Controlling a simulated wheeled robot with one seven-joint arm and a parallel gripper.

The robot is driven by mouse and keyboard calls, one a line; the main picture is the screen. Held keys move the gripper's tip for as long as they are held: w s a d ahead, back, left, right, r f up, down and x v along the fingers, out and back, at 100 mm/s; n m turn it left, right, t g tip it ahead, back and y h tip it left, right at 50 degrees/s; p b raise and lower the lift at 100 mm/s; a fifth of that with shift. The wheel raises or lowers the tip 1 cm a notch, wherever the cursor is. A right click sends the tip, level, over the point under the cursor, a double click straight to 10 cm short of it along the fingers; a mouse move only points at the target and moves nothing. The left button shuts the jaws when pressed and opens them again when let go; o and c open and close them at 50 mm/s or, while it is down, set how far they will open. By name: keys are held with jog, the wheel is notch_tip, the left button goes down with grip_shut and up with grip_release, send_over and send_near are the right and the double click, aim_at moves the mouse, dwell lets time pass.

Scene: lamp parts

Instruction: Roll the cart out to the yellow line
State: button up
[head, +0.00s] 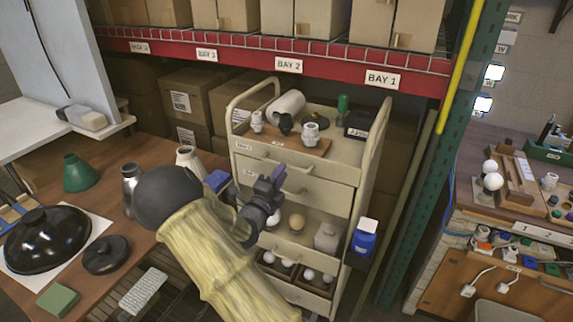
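The cart (352,165) is beige with a top tray, drawers and open lower shelves. It stands in front of the shelving, with upright handle bars at its sides. Its top holds a white roll, a green bottle and several small fittings on a wooden board. My gripper (268,188) is dark and in front of the cart's drawers in the picture. My arm hides part of the cart's left side and lower front. I cannot tell whether the gripper touches the cart or whether its fingers are open. No yellow line on the floor shows in this view.
A wooden table (110,215) with a black lamp shade (45,240) stands at left. A red shelf beam (235,52) with boxes runs behind the cart. A green upright (430,160) with a yellow pole (460,70) stands right of it. A cluttered workbench (500,215) is at far right.

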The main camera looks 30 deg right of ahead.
jog(key=x, duration=0.4)
grip_shut()
jog(key=shift+f, duration=0.15)
